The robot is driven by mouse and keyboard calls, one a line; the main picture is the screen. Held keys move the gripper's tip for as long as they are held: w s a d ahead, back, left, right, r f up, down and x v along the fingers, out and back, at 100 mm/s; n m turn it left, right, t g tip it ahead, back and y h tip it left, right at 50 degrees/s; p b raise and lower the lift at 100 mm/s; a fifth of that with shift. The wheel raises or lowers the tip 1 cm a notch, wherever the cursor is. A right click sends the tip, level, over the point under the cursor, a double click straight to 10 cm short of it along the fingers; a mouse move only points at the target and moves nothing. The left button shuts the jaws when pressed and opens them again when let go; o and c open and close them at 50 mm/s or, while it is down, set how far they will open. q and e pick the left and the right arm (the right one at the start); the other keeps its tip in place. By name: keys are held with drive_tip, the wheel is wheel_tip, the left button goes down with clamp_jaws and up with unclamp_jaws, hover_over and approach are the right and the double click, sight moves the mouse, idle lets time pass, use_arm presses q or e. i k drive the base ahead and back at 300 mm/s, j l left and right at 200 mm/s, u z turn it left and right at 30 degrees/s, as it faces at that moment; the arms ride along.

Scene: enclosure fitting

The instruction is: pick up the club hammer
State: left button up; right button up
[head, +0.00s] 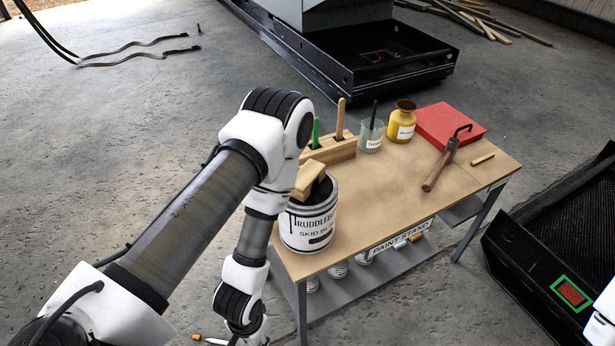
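A hammer-like tool (437,173) lies on the right part of the wooden paint stand top (390,200) in the head view. Its brown wooden handle points toward the front edge and its dark head end is toward the red box. A thin black hooked rod (466,128) rises at the head end; I cannot tell whether it belongs to the tool. My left arm reaches in from the left, in front of the stand's left end, and its wrist runs off the bottom edge. Neither gripper shows; only a white piece of my right side is at the right edge.
A paint can (308,222) with a brush across it, a wooden brush holder (329,150), a glass jar (371,135), a yellow bottle (401,122), a red box (448,125) and a short wooden stick (483,159) stand or lie on the top. A black bin (530,265) is at right.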

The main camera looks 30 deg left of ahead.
sight(448, 155)
drive_tip(key=u, duration=0.25)
drive_tip(key=i+l+u, duration=0.4)
drive_tip(key=l, duration=0.2)
drive_tip(key=i+l+u, duration=0.15)
drive_tip(key=l, duration=0.2)
drive_tip(key=i+l+u, duration=0.2)
drive_tip(key=l, duration=0.2)
drive_tip(key=l+u, duration=0.2)
drive_tip(key=l, duration=0.15)
drive_tip(key=i+l, duration=0.55)
drive_tip(key=i, duration=0.2)
